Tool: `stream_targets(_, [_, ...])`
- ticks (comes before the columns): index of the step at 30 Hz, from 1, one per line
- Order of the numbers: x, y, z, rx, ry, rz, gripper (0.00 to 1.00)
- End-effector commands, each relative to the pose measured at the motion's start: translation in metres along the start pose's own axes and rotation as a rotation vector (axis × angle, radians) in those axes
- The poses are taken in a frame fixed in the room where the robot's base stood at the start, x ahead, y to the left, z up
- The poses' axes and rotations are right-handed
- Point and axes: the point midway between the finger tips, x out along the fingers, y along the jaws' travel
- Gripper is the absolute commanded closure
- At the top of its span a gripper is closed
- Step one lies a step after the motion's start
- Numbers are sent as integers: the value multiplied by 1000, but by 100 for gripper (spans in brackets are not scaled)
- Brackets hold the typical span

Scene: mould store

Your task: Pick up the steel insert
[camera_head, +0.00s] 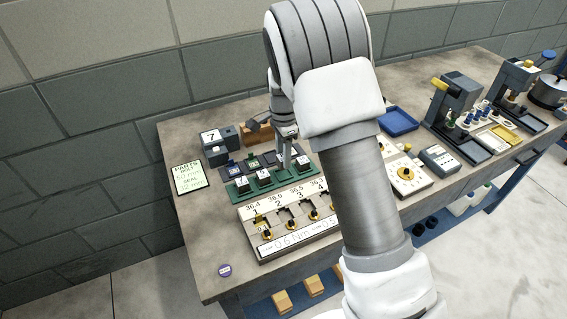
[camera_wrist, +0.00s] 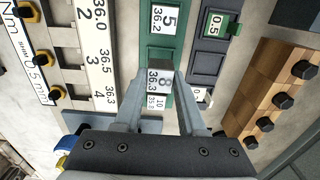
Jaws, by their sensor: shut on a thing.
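A steel insert (camera_wrist: 158,78), a small grey block with a white label reading 8 and 36.3, is between the fingertips of my gripper (camera_wrist: 161,84) in the wrist view. My gripper is shut on it. Behind it is a green tray (camera_wrist: 157,57), where another insert (camera_wrist: 164,18) labelled 5 and 36.2 sits. In the head view my gripper (camera_head: 286,158) points down at the green tray (camera_head: 254,187), which carries several labelled inserts. The held insert is hard to make out there. I cannot tell whether it is clear of the tray.
A numbered fixture (camera_head: 290,222) with yellow parts stands in front of the tray. Dark trays (camera_head: 252,163) and a box marked 7 (camera_head: 219,146) lie behind it. A wooden block (camera_wrist: 270,85) with black bolts is close by. Presses (camera_head: 457,105) stand at the right.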

Motion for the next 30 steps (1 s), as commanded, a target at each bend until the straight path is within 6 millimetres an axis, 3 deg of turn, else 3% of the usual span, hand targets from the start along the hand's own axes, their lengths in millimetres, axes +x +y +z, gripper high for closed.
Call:
stream_targets(7, [-36,39,-38,5,1,-4,100])
stream_targets(15, [-62,72,-70,2,1,-3,100])
stream_targets(30, [-72,84,-81,0,1,-1,100])
